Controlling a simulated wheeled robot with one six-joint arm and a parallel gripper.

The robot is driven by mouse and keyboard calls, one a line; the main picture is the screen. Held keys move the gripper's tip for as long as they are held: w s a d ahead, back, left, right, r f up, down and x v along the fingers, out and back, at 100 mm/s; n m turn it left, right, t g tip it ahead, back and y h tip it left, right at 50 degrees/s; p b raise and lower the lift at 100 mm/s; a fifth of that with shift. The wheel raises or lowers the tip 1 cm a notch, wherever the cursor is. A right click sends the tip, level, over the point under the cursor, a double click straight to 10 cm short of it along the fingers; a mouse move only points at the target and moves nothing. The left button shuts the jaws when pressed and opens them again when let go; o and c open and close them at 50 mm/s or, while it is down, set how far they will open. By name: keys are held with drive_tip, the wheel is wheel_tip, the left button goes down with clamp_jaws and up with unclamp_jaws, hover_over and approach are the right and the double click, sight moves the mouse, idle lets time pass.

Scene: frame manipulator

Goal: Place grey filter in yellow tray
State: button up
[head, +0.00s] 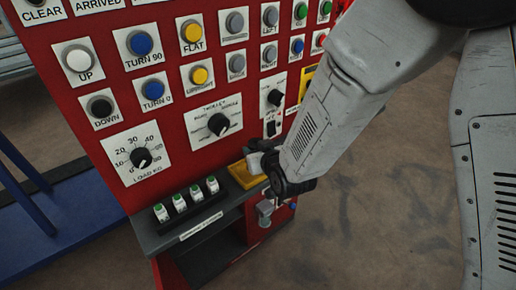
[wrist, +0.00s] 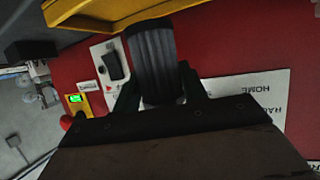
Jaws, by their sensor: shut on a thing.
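The grey filter (wrist: 152,58) is a dark ribbed cylinder in the wrist view. My gripper (wrist: 157,84) is shut on it, with one dark finger on either side. The yellow tray (wrist: 90,12) shows at the top left of the wrist view, and the filter's far end is close to its edge; I cannot tell whether they touch. In the head view the yellow tray (head: 242,178) sits on the dark ledge at the foot of the red panel. My gripper is just right of it there, its fingertips mostly hidden by my own wrist.
The red panel (head: 178,110) with buttons and dials stands close behind the tray. Several white, green-topped items (head: 180,204) stand in a row on the dark ledge (head: 160,238) left of the tray. The floor (head: 380,215) to the right is clear.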

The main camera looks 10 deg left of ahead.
drive_tip(key=shift+w, duration=0.55)
drive_tip(key=f, duration=0.3)
drive_tip(key=shift+w+a+f, duration=0.2)
drive_tip(key=shift+w, duration=0.15)
drive_tip(key=shift+d+f, duration=0.15)
drive_tip(key=shift+f, duration=0.2)
drive_tip(key=o, duration=1)
drive_tip(key=shift+c, duration=0.2)
